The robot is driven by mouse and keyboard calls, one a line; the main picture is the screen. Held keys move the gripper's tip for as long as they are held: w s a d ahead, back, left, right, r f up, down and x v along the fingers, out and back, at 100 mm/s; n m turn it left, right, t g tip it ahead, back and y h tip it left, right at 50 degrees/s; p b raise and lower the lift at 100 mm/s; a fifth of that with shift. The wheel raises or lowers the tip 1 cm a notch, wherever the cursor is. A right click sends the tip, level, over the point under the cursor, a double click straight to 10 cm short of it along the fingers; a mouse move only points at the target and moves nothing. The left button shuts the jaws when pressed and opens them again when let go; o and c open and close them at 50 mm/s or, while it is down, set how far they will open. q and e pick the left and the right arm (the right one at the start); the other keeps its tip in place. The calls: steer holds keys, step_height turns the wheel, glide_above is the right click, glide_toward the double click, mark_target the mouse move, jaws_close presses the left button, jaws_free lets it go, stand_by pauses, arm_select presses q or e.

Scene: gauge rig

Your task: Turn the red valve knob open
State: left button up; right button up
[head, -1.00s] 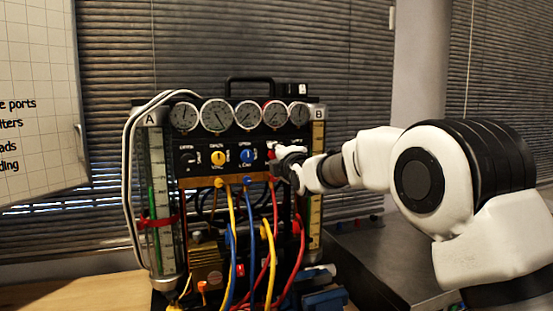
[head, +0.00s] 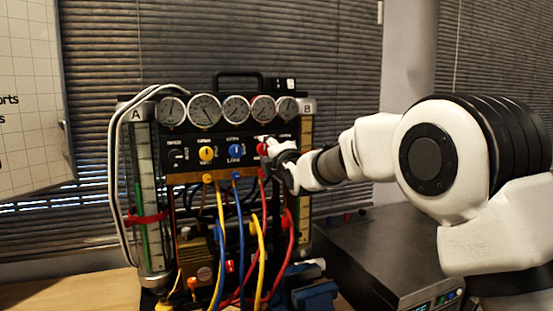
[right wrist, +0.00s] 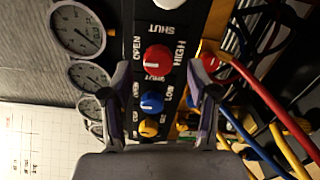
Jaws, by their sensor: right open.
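My right gripper (head: 276,151) is in front of the panel's right end. In the right wrist view its fingers (right wrist: 166,83) are spread and empty, with the knob ahead between their tips, and no clear contact. My left gripper is not in view.
A yellow knob (head: 206,153) and a blue knob (head: 236,151) sit left of the red one. Gauges (head: 205,111) line the top. Coloured hoses (head: 239,240) hang below the panel. A dark metal box (head: 375,255) stands at the right.

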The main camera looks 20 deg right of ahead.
steer(key=s, duration=0.9)
steer(key=shift+s+d, duration=0.15)
steer(key=shift+s, duration=0.1)
